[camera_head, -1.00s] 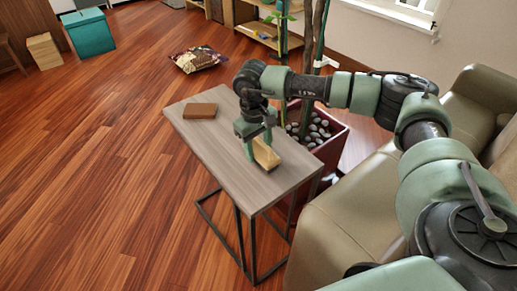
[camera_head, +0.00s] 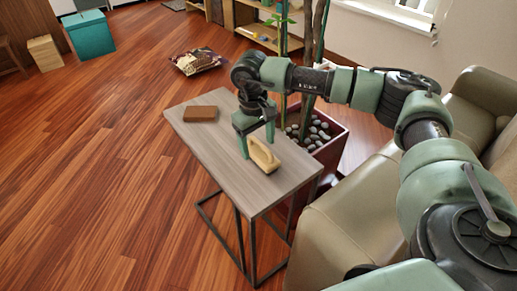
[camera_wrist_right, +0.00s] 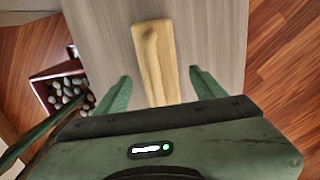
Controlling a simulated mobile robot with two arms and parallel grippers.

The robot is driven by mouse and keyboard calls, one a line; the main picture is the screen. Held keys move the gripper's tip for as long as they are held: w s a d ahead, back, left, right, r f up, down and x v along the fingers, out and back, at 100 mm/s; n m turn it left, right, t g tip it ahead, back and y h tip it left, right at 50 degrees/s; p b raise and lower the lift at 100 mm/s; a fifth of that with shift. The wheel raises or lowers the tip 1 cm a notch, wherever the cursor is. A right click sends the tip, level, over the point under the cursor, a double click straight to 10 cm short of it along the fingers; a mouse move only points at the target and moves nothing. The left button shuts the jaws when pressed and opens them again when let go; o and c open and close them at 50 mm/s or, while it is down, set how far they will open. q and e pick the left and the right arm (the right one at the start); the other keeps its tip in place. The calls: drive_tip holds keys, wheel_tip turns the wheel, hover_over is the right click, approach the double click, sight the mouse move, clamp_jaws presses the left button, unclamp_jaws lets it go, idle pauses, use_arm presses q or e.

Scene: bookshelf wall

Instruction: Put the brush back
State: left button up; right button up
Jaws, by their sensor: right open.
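The brush (camera_head: 264,155) is a pale wooden block with a raised handle. It lies on the grey side table (camera_head: 222,163), near the table's right end. In the right wrist view the brush (camera_wrist_right: 155,62) lies lengthwise ahead, its near end between the spread fingers. My right gripper (camera_head: 257,145) is open and holds nothing. It hangs just behind and above the brush, its fingers (camera_wrist_right: 158,85) apart on either side of it. My left gripper is not in view.
A brown block (camera_head: 200,114) lies on the table's far left part. A red planter with stones (camera_head: 318,132) and a trunk stands right behind the table. An olive sofa (camera_head: 345,222) is at the right. Open wooden floor (camera_head: 110,165) lies left.

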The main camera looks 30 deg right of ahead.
sight(256, 153)
use_arm(q)
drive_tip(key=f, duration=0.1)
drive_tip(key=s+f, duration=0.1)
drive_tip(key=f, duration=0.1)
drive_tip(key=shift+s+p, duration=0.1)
drive_tip(key=shift+p, duration=0.3)
use_arm(e)
wheel_tip(256, 153, up, 9)
drive_tip(key=shift+a, duration=0.4)
drive_tip(key=shift+f, duration=0.1)
